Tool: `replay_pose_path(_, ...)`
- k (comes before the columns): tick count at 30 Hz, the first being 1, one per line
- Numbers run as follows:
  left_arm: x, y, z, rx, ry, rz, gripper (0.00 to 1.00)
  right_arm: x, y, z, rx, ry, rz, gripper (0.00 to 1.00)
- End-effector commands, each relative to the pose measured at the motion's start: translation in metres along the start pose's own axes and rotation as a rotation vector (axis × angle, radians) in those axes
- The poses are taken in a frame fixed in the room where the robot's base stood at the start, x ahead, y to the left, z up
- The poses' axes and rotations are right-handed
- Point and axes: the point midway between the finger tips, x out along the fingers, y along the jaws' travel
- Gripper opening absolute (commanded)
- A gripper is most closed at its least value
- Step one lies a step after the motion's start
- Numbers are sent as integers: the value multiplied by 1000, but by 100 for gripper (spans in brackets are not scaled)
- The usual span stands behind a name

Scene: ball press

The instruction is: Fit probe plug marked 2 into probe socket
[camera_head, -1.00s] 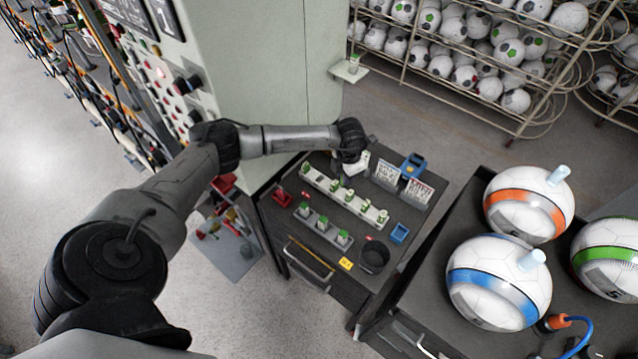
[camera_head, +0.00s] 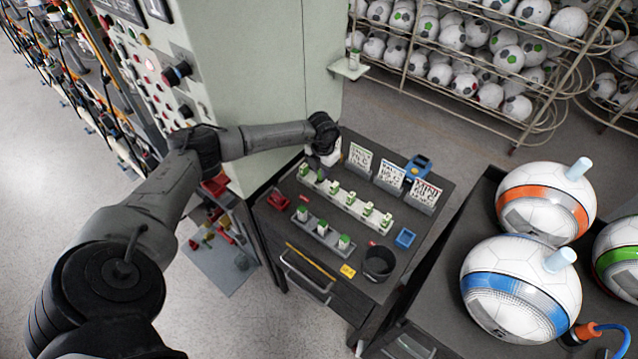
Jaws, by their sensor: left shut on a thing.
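My left gripper (camera_head: 328,156), white at its tip, points down at the back left of the dark cabinet top, just behind the far end of the long pale rack (camera_head: 352,207). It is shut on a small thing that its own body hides. Several green-and-white plugs (camera_head: 350,198) stand in the long rack. A shorter grey rack (camera_head: 333,243) in front holds three similar pieces (camera_head: 322,228). The numbers on the plugs are too small to read, so I cannot pick out plug 2. I cannot make out the probe socket. My right gripper is out of view.
Upright cards (camera_head: 391,176) and a blue box (camera_head: 418,166) stand behind the long rack. A tall pale machine cabinet (camera_head: 262,80) rises close behind my left arm.

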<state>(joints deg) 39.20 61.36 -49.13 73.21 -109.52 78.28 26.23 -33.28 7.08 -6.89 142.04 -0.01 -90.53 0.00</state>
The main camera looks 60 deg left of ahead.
Motion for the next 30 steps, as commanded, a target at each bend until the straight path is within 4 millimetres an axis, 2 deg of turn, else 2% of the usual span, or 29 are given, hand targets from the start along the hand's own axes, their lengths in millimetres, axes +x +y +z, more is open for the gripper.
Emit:
replay_pose_path(1,6,6,1,-3,-1,0,0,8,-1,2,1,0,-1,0)
replay_pose_path(11,13,15,2,0,0,-2,0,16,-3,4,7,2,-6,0)
replay_pose_path(21,50,15,2,0,-1,-1,0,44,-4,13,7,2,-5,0)
replay_pose_path(30,48,15,2,0,-1,-1,0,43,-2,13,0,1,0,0)
